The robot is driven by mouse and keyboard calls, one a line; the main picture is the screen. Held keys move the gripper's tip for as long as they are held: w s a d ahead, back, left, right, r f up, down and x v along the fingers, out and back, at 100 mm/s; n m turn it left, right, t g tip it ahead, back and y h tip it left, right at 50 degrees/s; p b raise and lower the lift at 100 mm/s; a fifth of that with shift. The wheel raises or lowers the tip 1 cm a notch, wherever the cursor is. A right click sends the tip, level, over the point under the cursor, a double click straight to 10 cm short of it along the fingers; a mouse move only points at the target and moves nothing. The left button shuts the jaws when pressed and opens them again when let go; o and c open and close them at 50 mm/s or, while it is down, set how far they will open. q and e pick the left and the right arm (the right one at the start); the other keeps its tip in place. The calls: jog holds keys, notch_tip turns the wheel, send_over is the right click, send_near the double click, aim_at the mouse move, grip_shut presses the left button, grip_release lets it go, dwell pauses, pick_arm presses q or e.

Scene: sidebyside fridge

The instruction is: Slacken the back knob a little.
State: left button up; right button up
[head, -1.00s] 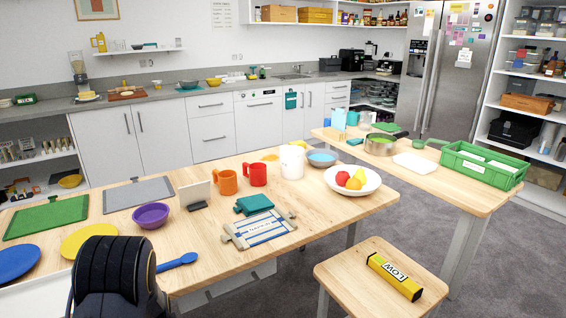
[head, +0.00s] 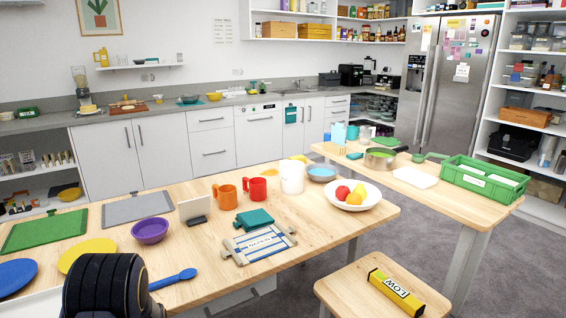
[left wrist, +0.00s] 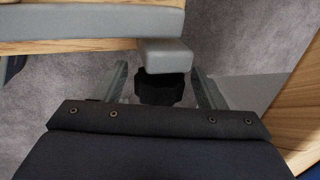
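A black knob (left wrist: 160,89) with a lobed rim shows in the left wrist view, just below a grey block (left wrist: 164,55) at the edge of a grey beam. My left gripper (left wrist: 161,90) is open, with one finger on each side of the knob and a visible gap on both sides. I cannot tell whether this is the back knob; no second knob shows. In the head view only a dark part of my left arm is visible at the lower left, and the knob cannot be made out. My right gripper is in neither view.
The wooden table (head: 330,238) carries mugs, plates, boards and a fruit bowl (head: 352,196). A wooden stool (head: 350,290) with a yellow LOW bar (head: 396,293) stands at the front right. In the left wrist view, a grey beam (left wrist: 90,22) runs along the top, with grey carpet below.

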pick_arm(q)
jog(key=shift+o, duration=0.6)
jog(key=shift+r, duration=0.1)
jog(key=p+v, duration=0.4)
jog(key=v, duration=0.2)
jog(key=shift+r+p, duration=0.25)
jog(key=shift+p, duration=0.15)
jog(key=shift+s+r, duration=0.1)
jog(key=shift+r, duration=0.05)
